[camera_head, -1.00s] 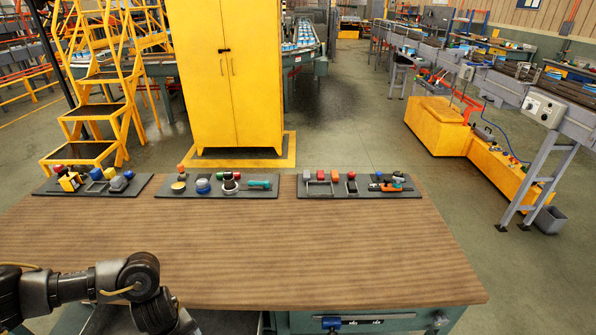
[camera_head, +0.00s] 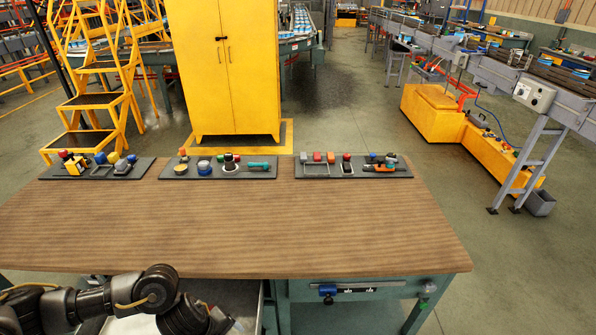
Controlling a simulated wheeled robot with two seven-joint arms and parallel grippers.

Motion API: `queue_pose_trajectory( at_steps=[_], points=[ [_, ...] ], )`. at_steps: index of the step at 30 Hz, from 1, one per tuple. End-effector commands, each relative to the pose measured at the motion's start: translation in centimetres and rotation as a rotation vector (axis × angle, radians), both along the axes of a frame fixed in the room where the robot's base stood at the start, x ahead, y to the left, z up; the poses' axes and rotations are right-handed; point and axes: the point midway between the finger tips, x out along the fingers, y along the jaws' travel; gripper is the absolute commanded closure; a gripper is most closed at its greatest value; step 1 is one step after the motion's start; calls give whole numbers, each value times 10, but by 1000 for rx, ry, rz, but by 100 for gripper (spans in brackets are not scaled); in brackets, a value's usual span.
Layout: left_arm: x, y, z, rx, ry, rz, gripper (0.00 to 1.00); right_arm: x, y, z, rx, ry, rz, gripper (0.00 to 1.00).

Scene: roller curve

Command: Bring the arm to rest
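My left arm (camera_head: 110,300) comes in from the lower left and bends downward in front of the workbench's near edge. Its gripper is below the picture's bottom edge and hidden from me. My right arm and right gripper do not show. The wooden workbench top (camera_head: 230,225) lies in front of me, with its middle bare. No gripper is seen touching anything.
Three dark trays with small parts stand along the bench's far edge: left (camera_head: 134,173), middle (camera_head: 205,176) and right (camera_head: 310,176). Behind stand a yellow cabinet (camera_head: 230,70) and a yellow ladder (camera_head: 85,142). A grey conveyor (camera_head: 490,80) runs at the right.

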Motion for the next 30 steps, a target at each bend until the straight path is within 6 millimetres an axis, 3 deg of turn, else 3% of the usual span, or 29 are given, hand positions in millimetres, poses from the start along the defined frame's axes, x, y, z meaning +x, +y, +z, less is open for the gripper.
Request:
queue_pose_trajectory(
  at_steps=[5,9,11,13,16,20,24,30],
  points=[
    [-12,-72,11,-189,-58,90,20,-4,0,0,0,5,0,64],
    [-17,-130,39,-384,-102,283,20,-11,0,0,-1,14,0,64],
    [-16,-146,56,-471,-113,422,20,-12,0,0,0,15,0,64],
    [-13,-150,73,-550,-113,617,20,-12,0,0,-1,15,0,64],
    [-13,-130,85,-607,-85,930,20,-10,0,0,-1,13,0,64],
    [-27,-80,80,-592,-26,1304,20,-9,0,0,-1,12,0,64],
    [-58,-30,65,-521,39,1595,20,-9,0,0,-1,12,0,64],
    [-107,23,50,-409,117,1899,20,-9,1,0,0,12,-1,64]
  ],
)
